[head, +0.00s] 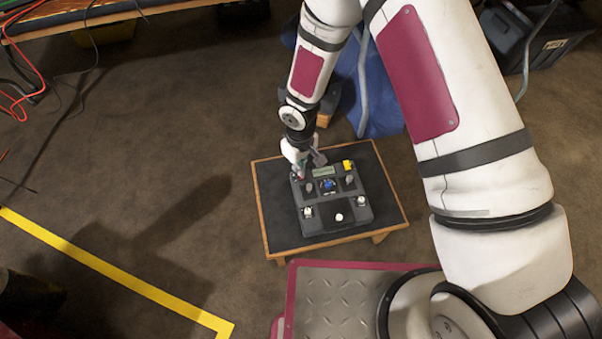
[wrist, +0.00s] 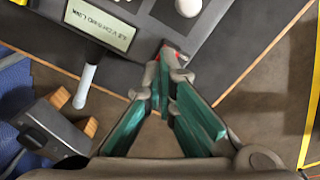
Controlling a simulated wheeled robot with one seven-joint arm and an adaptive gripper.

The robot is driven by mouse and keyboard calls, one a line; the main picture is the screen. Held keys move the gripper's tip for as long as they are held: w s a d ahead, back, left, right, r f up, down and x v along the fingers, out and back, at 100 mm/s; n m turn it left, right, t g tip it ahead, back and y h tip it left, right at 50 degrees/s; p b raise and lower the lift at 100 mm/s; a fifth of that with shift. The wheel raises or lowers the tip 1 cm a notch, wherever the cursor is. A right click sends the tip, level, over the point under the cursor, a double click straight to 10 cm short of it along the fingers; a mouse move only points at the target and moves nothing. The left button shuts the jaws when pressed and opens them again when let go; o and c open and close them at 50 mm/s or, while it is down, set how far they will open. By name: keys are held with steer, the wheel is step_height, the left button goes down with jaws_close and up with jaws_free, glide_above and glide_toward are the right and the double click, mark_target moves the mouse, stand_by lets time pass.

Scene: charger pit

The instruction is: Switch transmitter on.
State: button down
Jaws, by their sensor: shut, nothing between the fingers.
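The transmitter (head: 333,206), a dark grey box with a small display (head: 323,171), lies on a low black-topped table. It has pale knobs, grey levers, a blue part in the middle and a yellow piece (head: 348,165) at its far right corner. My gripper (head: 299,172) is shut and empty at the far left corner of the transmitter. In the wrist view the closed green-padded fingers (wrist: 165,72) meet at the transmitter's edge, beside a small red part (wrist: 182,57) they partly hide. I cannot tell whether they touch it. The lettered display (wrist: 100,24) and a pale lever (wrist: 86,85) show to the left.
The low table (head: 392,204) has a wooden rim and bare top around the transmitter. Blue cloth (head: 377,100) and a dark case (head: 540,38) stand behind. Yellow tape (head: 100,265) marks the floor at left. Cables hang at far left.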

steer(key=shift+r, duration=0.15)
steer(key=shift+r+p, duration=2.4)
steer(key=shift+r, duration=0.95)
